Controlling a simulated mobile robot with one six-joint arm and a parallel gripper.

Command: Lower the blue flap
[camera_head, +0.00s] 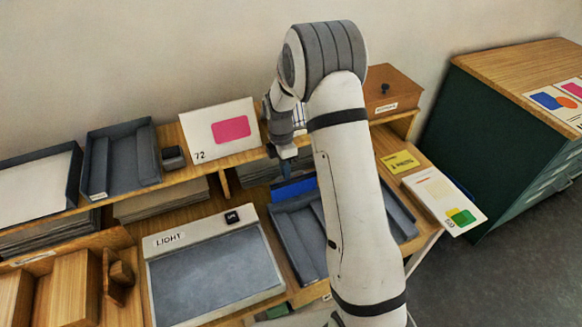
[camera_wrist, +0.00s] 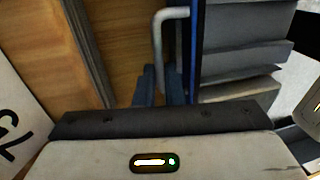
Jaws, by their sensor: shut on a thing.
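The blue flap (camera_head: 294,188) stands raised at the back of a grey tray (camera_head: 291,246) on the table. In the wrist view the blue flap (camera_wrist: 196,45) shows edge-on as a thin upright strip. A grey bent handle (camera_wrist: 158,45) sticks out beside it. My gripper (camera_head: 286,170) reaches down behind the flap. In the wrist view my gripper (camera_wrist: 160,88) has its dark fingers closed around the lower part of the handle. My arm hides part of the tray.
A light box (camera_head: 210,270) lies left of the tray. A shelf behind carries a card marked 72 (camera_head: 205,143), a dark tray (camera_head: 120,160) and a wooden box (camera_head: 392,92). Cards (camera_head: 443,200) lie at the right. A green cabinet (camera_head: 480,130) stands further right.

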